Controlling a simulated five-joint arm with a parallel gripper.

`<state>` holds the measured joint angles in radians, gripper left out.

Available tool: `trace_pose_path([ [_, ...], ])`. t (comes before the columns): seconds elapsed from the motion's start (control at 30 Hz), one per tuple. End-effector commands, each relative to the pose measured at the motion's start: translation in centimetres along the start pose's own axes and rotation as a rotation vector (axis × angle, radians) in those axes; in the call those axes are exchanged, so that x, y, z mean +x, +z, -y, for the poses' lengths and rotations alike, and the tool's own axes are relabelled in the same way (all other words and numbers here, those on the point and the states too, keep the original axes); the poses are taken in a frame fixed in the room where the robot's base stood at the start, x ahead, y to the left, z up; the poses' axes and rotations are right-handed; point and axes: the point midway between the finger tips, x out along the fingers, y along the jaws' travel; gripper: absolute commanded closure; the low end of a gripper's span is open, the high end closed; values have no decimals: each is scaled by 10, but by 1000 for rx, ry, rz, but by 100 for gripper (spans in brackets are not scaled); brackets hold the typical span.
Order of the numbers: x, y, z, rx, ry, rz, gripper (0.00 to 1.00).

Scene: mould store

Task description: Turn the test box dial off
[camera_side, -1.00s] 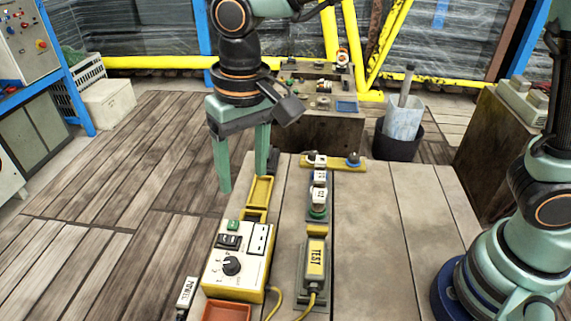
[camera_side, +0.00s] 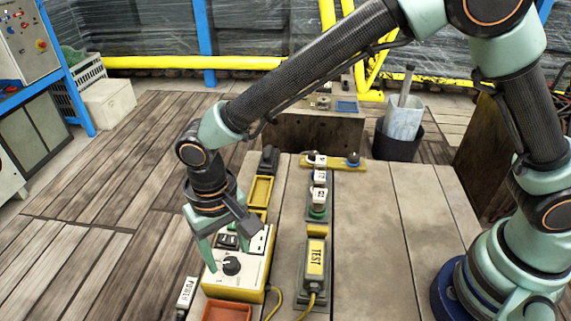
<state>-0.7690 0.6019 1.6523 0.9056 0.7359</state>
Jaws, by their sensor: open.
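The test box (camera_side: 222,285) is yellow with a white top face and sits at the table's front left. Its black round dial (camera_side: 231,266) is on the top face, towards the front. My gripper (camera_side: 227,257) is open and points down over the box. One green finger comes down just left of the dial; the other is partly hidden behind the gripper body. I cannot tell whether either finger touches the dial. The gripper covers part of the back of the top face, where a black switch (camera_side: 227,240) still shows.
A TEST-labelled yellow and grey unit (camera_side: 315,262) stands right of the box, with cables in front. A POWER-labelled plug (camera_side: 186,292) is at its left and a red tray (camera_side: 227,312) in front. Behind are a yellow tray (camera_side: 261,190) and labelled connectors (camera_side: 319,187). The table's right part (camera_side: 390,240) is clear.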

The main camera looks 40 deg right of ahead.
Motion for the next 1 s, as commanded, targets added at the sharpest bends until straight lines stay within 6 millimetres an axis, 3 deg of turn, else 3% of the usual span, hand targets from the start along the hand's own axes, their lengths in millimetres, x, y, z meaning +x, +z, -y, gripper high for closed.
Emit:
trace_pose_path([
  [0.2,17,0,0,0,0,0,36],
  [0.5,19,0,0,0,-1,-1,36],
  [0.53,19,0,0,0,-1,-1,43],
  [0.67,19,0,0,0,-1,-1,93],
  [0.7,19,-1,0,0,-1,-1,100],
  [1.0,19,-1,0,-25,-2,-2,100],
])
